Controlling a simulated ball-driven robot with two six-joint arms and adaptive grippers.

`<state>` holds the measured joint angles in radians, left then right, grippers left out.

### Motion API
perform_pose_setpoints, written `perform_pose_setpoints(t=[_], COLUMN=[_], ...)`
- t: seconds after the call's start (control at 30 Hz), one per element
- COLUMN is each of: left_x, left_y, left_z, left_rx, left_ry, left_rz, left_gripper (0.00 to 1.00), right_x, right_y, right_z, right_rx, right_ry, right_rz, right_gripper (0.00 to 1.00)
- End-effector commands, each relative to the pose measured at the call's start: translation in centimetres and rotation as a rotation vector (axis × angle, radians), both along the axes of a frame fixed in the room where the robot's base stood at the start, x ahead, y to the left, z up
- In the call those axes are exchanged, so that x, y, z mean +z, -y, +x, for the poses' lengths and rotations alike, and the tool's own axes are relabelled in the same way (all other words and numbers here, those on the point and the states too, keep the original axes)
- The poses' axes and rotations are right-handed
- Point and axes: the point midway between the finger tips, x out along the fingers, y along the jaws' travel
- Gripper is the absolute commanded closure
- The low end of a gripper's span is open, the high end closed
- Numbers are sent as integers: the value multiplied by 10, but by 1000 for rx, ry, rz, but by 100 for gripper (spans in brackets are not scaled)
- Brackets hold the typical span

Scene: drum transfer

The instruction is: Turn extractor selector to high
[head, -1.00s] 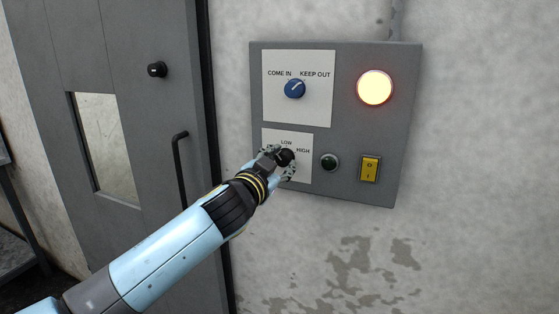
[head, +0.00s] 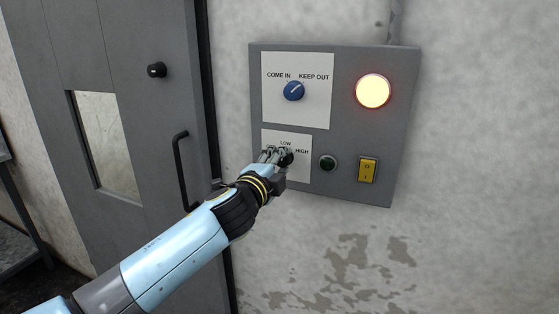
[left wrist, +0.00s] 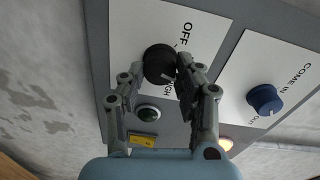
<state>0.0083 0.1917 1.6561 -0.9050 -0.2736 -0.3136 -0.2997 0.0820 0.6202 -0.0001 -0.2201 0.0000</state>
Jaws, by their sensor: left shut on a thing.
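The extractor selector is a black knob (head: 287,158) on the lower white plate of the grey wall panel, with LOW and HIGH lettered around it. In the left wrist view the knob (left wrist: 158,64) shows a pale pointer mark toward the HIGH side, and OFF is lettered above it. My left gripper (head: 277,157) is shut on the knob, with one finger on each side of it in the left wrist view (left wrist: 156,74). The gripper hides part of the plate's lettering. My right gripper is in neither view.
A blue COME IN / KEEP OUT knob (head: 293,91) is above. A lit round lamp (head: 373,91), a dark green button (head: 328,163) and a yellow rocker switch (head: 368,170) are to the right. A grey door with a handle (head: 181,170) stands left.

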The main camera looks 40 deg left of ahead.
Motion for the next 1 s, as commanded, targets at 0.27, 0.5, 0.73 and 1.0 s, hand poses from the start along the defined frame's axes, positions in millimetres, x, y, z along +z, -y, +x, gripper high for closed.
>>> perform_pose_setpoints(t=[0.27, 0.5, 0.73, 1.0], left_x=[-1, -2, -3, -4], left_y=[1, 1, 1, 1], left_z=[0, 0, 0, 0], left_rx=[-1, -1, -1, -1], left_ry=[-62, -113, -151, -176], left_rz=[251, 460, 617, 723], left_gripper=[99, 99, 99, 99], right_x=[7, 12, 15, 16], right_y=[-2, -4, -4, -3], right_z=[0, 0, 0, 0], right_rx=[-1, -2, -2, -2], right_ry=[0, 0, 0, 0], right_rz=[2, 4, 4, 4], right_gripper=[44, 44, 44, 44])
